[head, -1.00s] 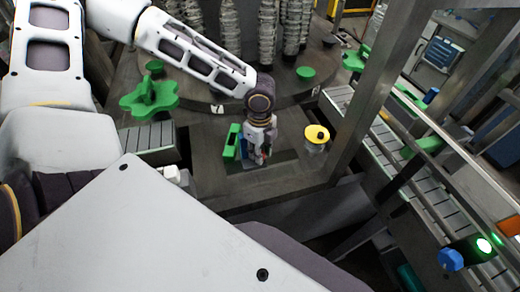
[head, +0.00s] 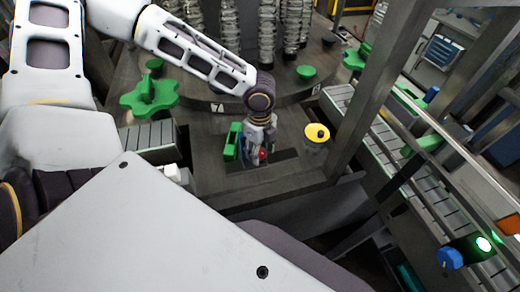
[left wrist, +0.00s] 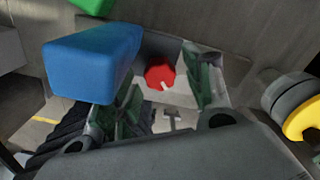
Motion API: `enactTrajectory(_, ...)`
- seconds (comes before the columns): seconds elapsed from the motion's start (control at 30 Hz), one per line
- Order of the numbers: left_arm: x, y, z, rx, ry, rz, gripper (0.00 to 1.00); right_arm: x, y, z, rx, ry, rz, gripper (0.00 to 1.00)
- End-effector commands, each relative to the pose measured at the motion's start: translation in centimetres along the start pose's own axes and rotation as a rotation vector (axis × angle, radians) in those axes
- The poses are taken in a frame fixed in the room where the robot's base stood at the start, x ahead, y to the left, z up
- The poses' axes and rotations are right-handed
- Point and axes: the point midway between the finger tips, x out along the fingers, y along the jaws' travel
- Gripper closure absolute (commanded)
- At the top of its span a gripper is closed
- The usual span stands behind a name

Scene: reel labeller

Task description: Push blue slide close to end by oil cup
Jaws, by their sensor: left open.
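The blue slide (left wrist: 92,65) is a blue block at upper left in the left wrist view, beside the outer side of my left gripper's left finger. I cannot tell whether they touch. In the head view it is mostly hidden by the gripper. My left gripper (head: 259,157) points down at the deck; in the left wrist view its fingers (left wrist: 168,95) are apart, with a red knob (left wrist: 159,74) showing beyond the gap. The oil cup (head: 317,138), with a yellow top, stands right of the gripper and also shows at the right wrist-view edge (left wrist: 290,98). My right gripper is not in view.
A green bracket (head: 232,141) stands just left of the gripper. A green star wheel (head: 149,97) is at left and a slatted conveyor (head: 420,185) runs at right. A metal post (head: 372,90) rises right of the oil cup. Bare deck lies between gripper and cup.

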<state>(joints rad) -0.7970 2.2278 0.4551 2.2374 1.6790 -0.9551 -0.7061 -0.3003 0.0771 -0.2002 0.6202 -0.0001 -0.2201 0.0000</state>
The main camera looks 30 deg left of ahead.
Motion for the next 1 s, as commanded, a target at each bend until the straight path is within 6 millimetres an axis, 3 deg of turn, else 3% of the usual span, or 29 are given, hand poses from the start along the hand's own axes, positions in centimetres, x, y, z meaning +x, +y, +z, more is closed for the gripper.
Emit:
enactTrajectory(0.47, -1.4, -0.1, 0.0, -0.001, 0.000, -0.002, 0.49, 0.0, 0.3, 0.0, -0.001, 0.000, 0.003, 0.48)
enactTrajectory(1.0, -6.7, -0.1, 0.0, -0.001, 0.000, -0.003, 0.49, 0.0, 0.2, 0.0, -0.001, 0.000, 0.003, 0.48)
